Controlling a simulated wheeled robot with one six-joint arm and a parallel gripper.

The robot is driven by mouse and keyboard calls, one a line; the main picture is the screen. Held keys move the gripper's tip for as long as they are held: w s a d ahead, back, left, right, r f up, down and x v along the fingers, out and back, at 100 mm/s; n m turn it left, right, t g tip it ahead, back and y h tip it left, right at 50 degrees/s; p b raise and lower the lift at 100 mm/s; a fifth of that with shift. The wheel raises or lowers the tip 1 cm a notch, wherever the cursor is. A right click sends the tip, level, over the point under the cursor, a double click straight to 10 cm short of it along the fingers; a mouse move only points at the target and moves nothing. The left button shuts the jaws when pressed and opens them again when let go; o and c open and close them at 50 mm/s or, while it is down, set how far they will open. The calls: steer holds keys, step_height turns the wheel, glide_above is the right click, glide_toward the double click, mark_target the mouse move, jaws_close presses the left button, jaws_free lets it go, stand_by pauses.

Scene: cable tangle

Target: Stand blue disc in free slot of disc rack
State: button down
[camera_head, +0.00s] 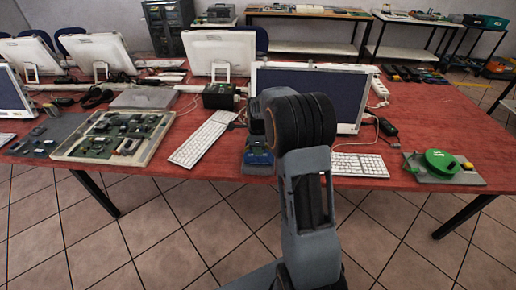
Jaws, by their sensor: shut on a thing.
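My gripper (257,142) is at the table's front edge in the head view, left of my dark wrist joint, and mostly hidden by my own arm. It is shut on a dark blue thing (258,158), which looks like the blue disc, though its outline is not clear. Whether it touches the table, I cannot tell.
A red table (230,174) spans the view. A dark-screened monitor (346,97) and white keyboard (359,165) stand behind and right of my arm. Another keyboard (203,139) and a framed circuit board (112,136) lie left. Cables run near a black box (219,96). Bare tabletop shows farther right.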

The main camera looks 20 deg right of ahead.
steer(key=c, duration=1.2)
jaws_free()
step_height(320, 180, up, 14)
steer(key=shift+f+p, duration=0.1)
steer(key=shift+p, duration=0.25)
